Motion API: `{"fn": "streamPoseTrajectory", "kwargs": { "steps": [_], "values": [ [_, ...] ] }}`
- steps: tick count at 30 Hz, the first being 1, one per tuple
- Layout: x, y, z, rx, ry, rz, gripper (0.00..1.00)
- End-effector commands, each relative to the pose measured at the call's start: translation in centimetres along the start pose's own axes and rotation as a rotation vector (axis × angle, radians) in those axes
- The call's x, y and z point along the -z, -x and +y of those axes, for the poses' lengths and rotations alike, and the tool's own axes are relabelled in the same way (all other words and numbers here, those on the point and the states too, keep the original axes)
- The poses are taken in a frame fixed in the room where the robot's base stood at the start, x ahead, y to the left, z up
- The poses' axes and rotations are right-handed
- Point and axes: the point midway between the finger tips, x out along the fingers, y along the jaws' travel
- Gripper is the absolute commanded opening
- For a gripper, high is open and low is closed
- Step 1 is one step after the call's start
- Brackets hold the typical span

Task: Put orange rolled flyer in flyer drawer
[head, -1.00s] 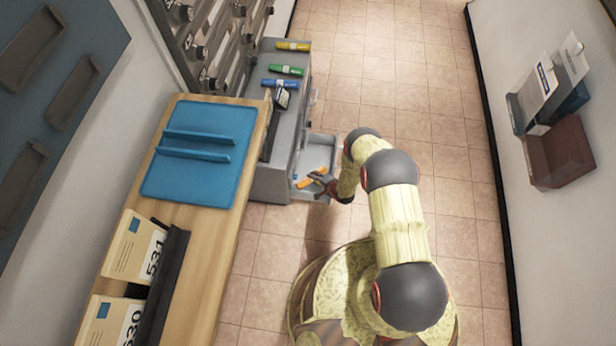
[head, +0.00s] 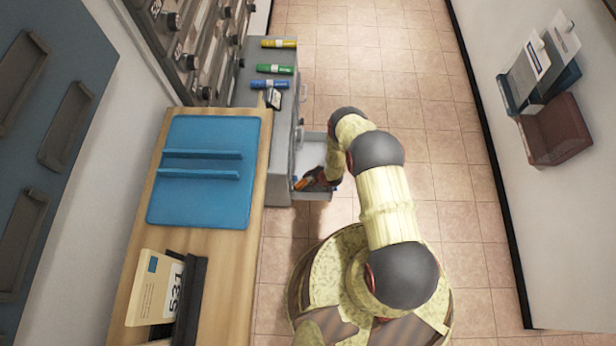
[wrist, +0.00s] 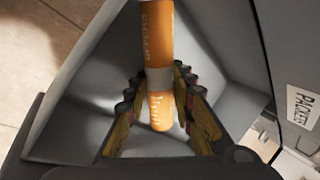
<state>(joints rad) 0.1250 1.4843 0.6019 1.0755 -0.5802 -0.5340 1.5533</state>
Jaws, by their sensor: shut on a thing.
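The orange rolled flyer (wrist: 158,110) has a grey band and is held between the fingers of my gripper (wrist: 155,88) in the wrist view. A small part of the flyer (head: 303,184) also shows in the head view. My gripper (head: 318,180) is shut on it at the open grey drawer (head: 312,155), toward its front end. In the wrist view the grey drawer walls (wrist: 225,40) surround the flyer from behind. I cannot tell whether the flyer touches the drawer floor. My arm and gripper hide part of the drawer.
Yellow (head: 279,43), green (head: 275,69) and blue (head: 270,84) rolls lie on the grey cabinet top (head: 252,58). A wooden counter (head: 222,265) holds a blue tray (head: 200,205). A wall rack (head: 556,130) is at right. The tiled floor (head: 420,80) behind is clear.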

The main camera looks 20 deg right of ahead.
Motion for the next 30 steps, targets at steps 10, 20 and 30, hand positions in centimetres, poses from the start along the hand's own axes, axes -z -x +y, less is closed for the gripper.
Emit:
{"fn": "streamPoseTrajectory", "kwargs": {
  "steps": [10, 20, 30],
  "values": [
    [0.2, -0.2, -0.3, 0.006, 0.002, 0.002, 0.00],
    [0.2, -1.0, 0.2, 0.006, 0.002, 0.002, 0.00],
    [0.2, -1.3, 0.3, 0.006, 0.002, 0.002, 0.32]
  ]
}}
